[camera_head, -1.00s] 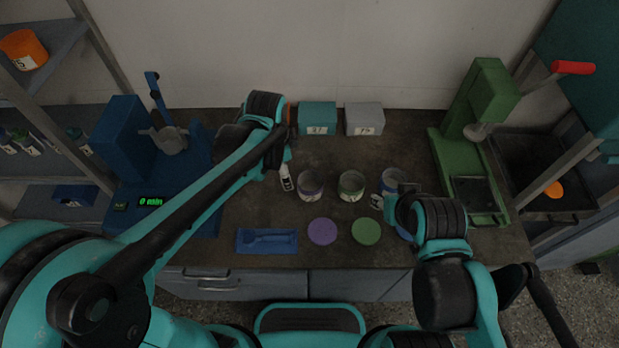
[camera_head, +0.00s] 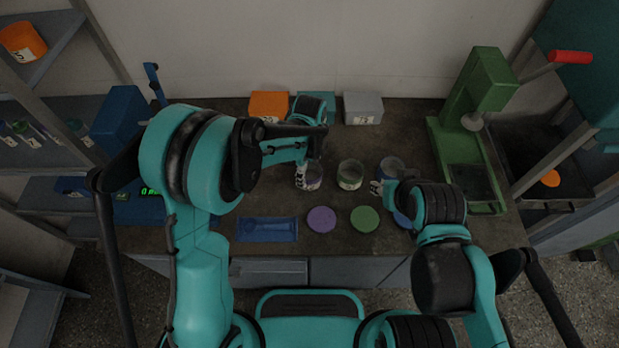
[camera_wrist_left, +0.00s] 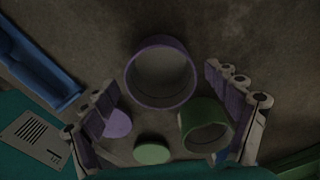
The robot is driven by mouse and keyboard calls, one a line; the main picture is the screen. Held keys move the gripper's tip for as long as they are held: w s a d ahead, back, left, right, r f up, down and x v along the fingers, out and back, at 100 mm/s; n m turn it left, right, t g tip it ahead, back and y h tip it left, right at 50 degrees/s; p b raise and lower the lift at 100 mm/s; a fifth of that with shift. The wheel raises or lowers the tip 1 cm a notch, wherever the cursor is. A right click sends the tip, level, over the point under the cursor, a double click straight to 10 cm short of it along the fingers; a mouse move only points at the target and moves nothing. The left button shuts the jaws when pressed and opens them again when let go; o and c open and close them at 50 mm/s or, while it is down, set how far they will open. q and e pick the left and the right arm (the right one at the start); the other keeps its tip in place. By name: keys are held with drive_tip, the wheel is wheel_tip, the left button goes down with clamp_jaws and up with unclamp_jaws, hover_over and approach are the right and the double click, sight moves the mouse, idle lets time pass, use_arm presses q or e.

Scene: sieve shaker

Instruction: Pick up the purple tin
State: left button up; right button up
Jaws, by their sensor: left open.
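The purple tin (camera_head: 312,182) is an open round container standing on the dark bench, partly hidden by my left gripper in the head view. In the left wrist view the purple tin (camera_wrist_left: 161,73) shows its purple rim and empty-looking inside, near the gap between the fingertips. My left gripper (camera_head: 306,172) is open above or beside the tin; its spread fingers show on both sides of the left wrist view (camera_wrist_left: 160,80). I see no finger closed on the tin. My right gripper (camera_head: 385,190) is by the blue tin (camera_head: 393,167); its jaws are unclear.
The green tin (camera_head: 350,175) stands close to the right of the purple tin. A purple lid (camera_head: 322,219) and green lid (camera_head: 365,219) lie in front. A blue tray (camera_head: 267,229) lies at front left. Orange (camera_head: 268,104) and grey (camera_head: 363,108) boxes stand at the back.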

use_arm(q)
drive_tip(key=shift+f, duration=0.75)
drive_tip(key=shift+c, duration=0.9)
drive_tip(key=c, duration=1.1)
drive_tip(key=shift+r, duration=0.1)
drive_tip(key=shift+r, duration=0.5)
drive_tip(key=r+p, duration=0.1)
drive_tip(key=r, duration=0.1)
drive_tip(key=d+r+p, duration=0.1)
drive_tip(key=r, duration=0.1)
drive_tip(key=d+r+p, duration=0.1)
drive_tip(key=d+r, duration=0.1)
drive_tip(key=d, duration=0.1)
drive_tip(key=d+r, duration=0.2)
drive_tip(key=d, duration=0.2)
drive_tip(key=w+d+r+p, duration=0.1)
drive_tip(key=d+r, duration=0.1)
drive_tip(key=d, duration=0.1)
drive_tip(key=shift+d+p, duration=0.3)
drive_tip(key=shift+d, duration=0.05)
